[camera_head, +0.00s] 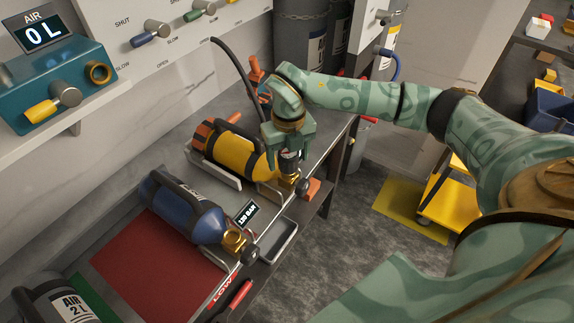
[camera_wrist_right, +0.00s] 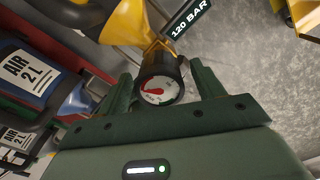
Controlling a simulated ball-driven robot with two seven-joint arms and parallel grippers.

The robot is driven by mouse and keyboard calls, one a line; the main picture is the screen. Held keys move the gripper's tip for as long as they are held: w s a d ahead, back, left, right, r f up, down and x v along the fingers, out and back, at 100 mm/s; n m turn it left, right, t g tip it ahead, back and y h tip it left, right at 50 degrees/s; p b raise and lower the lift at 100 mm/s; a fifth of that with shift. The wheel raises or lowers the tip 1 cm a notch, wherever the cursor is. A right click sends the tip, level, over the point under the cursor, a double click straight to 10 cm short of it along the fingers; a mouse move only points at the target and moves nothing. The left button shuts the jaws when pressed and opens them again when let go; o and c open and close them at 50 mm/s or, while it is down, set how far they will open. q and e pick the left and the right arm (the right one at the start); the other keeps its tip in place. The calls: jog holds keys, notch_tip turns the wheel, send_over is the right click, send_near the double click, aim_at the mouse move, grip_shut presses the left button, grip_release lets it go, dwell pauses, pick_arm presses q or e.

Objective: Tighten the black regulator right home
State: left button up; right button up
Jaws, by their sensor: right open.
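The black regulator (camera_wrist_right: 158,72) has a round white-faced gauge with red on its dial. It sits at the valve end of the yellow cylinder (camera_head: 232,147), which lies on its side on the bench. The cylinder's yellow body also shows in the right wrist view (camera_wrist_right: 120,22). My right gripper (camera_head: 289,150) is over that end and hides much of the regulator in the head view. In the wrist view its two green fingers stand open on either side of the regulator. I cannot tell whether they touch it. My left gripper is not in view.
A blue cylinder (camera_head: 190,208) with a brass valve lies nearer on the bench, by a red mat (camera_head: 150,262). A small black "120 BAR" display (camera_wrist_right: 187,19) stands close by. A wall shelf (camera_head: 75,112) holds the teal air unit (camera_head: 55,85). Grey floor lies right.

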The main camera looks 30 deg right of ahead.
jog(key=shift+f, duration=0.3)
